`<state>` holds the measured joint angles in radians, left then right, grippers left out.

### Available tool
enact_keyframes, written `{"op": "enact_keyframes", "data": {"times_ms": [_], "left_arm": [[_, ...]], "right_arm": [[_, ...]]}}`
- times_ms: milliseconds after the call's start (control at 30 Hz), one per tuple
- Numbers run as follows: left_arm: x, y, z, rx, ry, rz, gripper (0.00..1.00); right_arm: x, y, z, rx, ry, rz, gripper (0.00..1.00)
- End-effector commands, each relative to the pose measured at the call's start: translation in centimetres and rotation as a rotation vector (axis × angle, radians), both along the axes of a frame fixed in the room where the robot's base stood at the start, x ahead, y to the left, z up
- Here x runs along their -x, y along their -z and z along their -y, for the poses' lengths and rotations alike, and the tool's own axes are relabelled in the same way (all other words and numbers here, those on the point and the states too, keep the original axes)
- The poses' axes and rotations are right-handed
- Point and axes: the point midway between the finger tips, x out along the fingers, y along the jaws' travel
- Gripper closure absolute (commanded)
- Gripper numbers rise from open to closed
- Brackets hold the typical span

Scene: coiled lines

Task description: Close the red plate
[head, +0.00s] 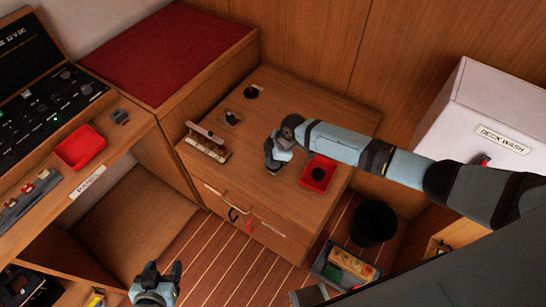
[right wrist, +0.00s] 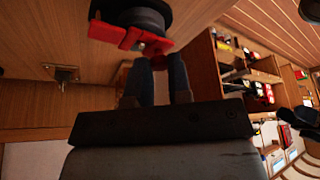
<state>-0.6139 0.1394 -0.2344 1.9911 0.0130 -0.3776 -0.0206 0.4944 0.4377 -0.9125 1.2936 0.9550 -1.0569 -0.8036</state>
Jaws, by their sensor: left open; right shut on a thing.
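The red plate (head: 318,174) is a small red square with a round black part in its middle, on top of the wooden cabinet (head: 300,100). In the right wrist view the red plate (right wrist: 118,37) shows beside a dark round part, just past my fingertips. My right gripper (head: 272,168) points down over the cabinet, left of the plate in the head view. Its fingers (right wrist: 160,70) are close together, with red at their tips; the exact contact is hard to see. My left gripper (head: 163,268) is open and empty at the bottom left, away from the plate.
A red tray (head: 80,147) lies on the left desk. A black bin (head: 373,223) and a box (head: 350,264) of items stand right of the cabinet.

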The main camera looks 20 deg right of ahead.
Motion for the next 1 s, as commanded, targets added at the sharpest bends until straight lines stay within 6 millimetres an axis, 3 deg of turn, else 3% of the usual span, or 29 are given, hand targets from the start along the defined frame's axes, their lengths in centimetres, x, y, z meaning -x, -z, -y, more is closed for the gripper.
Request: {"op": "enact_keyframes", "data": {"times_ms": [267, 300, 400, 767, 1000], "left_arm": [[-0.1, -0.3, 0.0, 0.001, 0.000, 0.004, 0.42], [-0.1, -0.3, 0.0, 0.001, 0.000, 0.004, 0.42], [-0.1, -0.3, 0.0, 0.001, 0.000, 0.004, 0.42], [0.0, -0.2, 0.0, 0.001, 0.000, 0.003, 0.42], [0.0, 0.1, 0.0, 0.001, 0.001, 0.000, 0.42]], "right_arm": [[-0.1, 0.0, 0.0, 0.001, 0.016, 0.001, 1.00], [-0.1, 0.0, 0.0, 0.001, 0.016, 0.001, 0.77], [-0.1, 0.0, 0.0, 0.001, 0.015, 0.001, 0.56], [-0.1, -0.5, 0.2, 0.000, 0.015, 0.001, 0.56], [0.3, -4.5, 1.9, 0.001, 0.015, 0.004, 0.56]]}}
